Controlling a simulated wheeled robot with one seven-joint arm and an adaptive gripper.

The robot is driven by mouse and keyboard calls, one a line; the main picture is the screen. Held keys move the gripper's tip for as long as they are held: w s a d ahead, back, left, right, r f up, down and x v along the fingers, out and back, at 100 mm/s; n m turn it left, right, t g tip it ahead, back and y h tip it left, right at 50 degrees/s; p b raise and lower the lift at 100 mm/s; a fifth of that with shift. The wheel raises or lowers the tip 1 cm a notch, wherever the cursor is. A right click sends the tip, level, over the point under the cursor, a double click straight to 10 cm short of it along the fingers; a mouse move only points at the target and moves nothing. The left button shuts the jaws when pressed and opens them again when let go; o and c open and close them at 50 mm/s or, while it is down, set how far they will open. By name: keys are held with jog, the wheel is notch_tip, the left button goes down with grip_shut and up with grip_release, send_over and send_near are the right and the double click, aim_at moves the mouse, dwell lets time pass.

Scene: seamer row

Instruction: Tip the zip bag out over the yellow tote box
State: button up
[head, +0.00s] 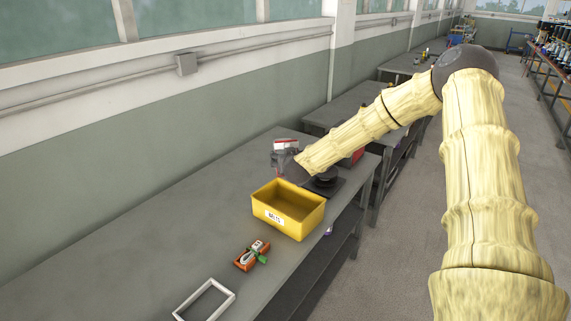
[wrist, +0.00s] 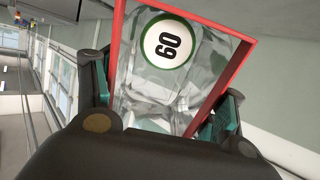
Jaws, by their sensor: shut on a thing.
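The yellow tote box (head: 276,222) stands on the grey table with a white label on its front; its visible inside looks empty. My gripper (head: 281,160) is just behind the box, above the table. In the wrist view my gripper (wrist: 160,122) is shut on the zip bag (wrist: 190,72). The bag is clear with a red edge and a round white patch reading 60. It also shows small in the head view (head: 286,145). What is inside the bag is hard to tell. The bag's lower part is hidden by the gripper.
A white frame (head: 188,303) lies nearer. The table (head: 130,235) is clear on the left.

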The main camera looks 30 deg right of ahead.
jog(key=shift+s+a+r+t+h+b, duration=0.15)
jog(key=shift+s+r+t+h+b, duration=0.4)
jog(key=shift+b, duration=1.65)
jog(key=shift+s+a+t+h+b, duration=0.15)
jog(key=shift+t+b, duration=0.85)
jog(key=shift+b, duration=1.15)
jog(key=shift+s+a+r+t+h+b, duration=0.15)
jog(key=shift+s+r+t+h+b, duration=0.4)
jog(key=shift+b, duration=1.65)
jog(key=t+b, duration=0.1)
jog(key=b, duration=0.1)
jog(key=t+b, duration=0.1)
jog(key=b, duration=0.2)
jog(key=shift+s+a+f+t+b, duration=0.1)
jog(key=shift+s+a+t+b, duration=0.2)
jog(key=shift+s, duration=0.1)
jog(key=shift+s+t+b, duration=0.25)
jog(key=shift+t+b, duration=0.15)
jog(key=shift+b, duration=0.55)
jog(key=shift+s+a+h+b, duration=0.15)
jog(key=shift+h+b, duration=0.1)
jog(key=shift+b, duration=0.35)
jog(key=shift+s+t+b, duration=0.15)
jog(key=shift+t+b, duration=0.35)
jog(key=shift+b, duration=0.15)
jog(key=shift+s+a+r+t+h+b, duration=0.15)
jog(key=shift+s+r+t+h+b, duration=0.2)
jog(key=shift+b, duration=0.6)
